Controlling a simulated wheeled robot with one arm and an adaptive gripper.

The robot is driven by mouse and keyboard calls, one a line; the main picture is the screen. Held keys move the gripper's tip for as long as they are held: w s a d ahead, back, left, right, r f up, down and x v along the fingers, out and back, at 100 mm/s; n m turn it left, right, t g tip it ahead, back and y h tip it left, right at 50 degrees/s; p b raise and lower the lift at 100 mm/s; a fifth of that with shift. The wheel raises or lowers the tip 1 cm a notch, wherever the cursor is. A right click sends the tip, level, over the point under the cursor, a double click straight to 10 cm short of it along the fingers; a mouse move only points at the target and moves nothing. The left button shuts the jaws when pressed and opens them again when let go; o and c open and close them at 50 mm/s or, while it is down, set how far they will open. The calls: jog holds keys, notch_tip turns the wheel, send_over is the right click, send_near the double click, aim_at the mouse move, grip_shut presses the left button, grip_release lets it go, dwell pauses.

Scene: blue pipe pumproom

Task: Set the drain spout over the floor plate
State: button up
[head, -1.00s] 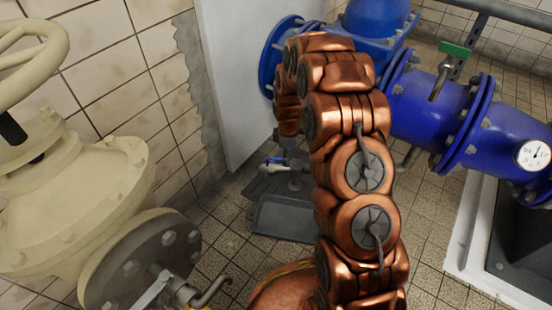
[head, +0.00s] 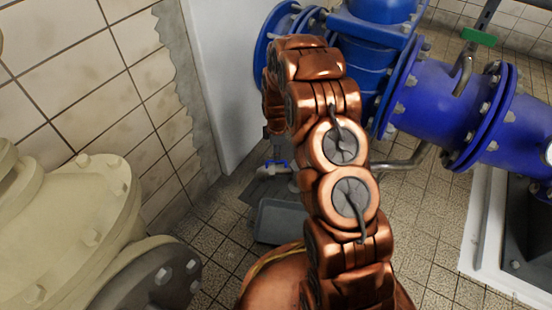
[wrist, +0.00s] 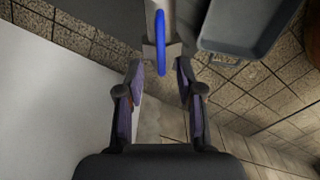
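A small drain fitting with a blue lever (head: 276,164) stands low by the white wall panel in the head view. In the wrist view its pale body (wrist: 155,22) and blue lever (wrist: 161,45) lie ahead of my fingertips. I cannot clearly make out the spout's outlet. A dark flat plate (head: 262,192) lies on the floor below the fitting; it seems to be the floor plate. My gripper (wrist: 159,75) is open, with its fingers to either side of the fitting's near end and nothing clearly gripped. My copper arm hides part of the area in the head view.
A grey tray (head: 278,222) sits on the floor in front of the fitting; it also shows in the wrist view (wrist: 245,25). A white panel (head: 222,70) stands close on the left. Blue pipes (head: 440,100) run at right, and a cream valve (head: 70,225) stands at lower left.

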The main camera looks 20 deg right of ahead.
aim_at(279, 171)
notch_tip(279, 171, down, 4)
jog(key=shift+r+b, duration=0.1)
jog(key=shift+b, duration=0.4)
jog(key=shift+c, duration=0.3)
jog(key=shift+a, duration=0.1)
grip_shut()
